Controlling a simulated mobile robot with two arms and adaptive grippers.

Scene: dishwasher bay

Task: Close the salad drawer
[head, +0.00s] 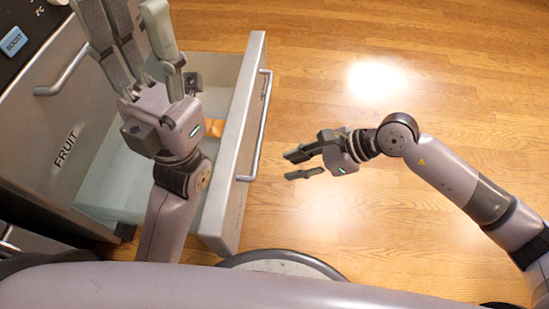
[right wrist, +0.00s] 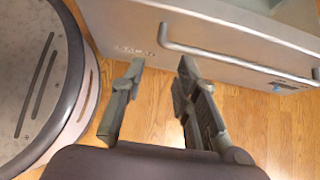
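The salad drawer (head: 243,118) stands pulled out in the head view, its pale inside showing. An orange item (head: 214,127) lies inside, partly hidden by my left arm. The drawer's bar handle (head: 258,135) faces right; it also shows in the right wrist view (right wrist: 235,65), beside lettering too blurred to read surely. My right gripper (head: 290,166) is open and empty, in front of the drawer front, a little apart from the handle. The right wrist view shows its spread fingers (right wrist: 160,72) below the front. My left gripper (head: 134,28) is above the drawer's far-left part, fingers apart and empty.
A front marked FRUIT (head: 70,145) with its own bar handle (head: 66,75) is left of the open drawer. A dark control panel (head: 22,25) is at top left. The wooden floor (head: 440,80) right of the drawer is clear.

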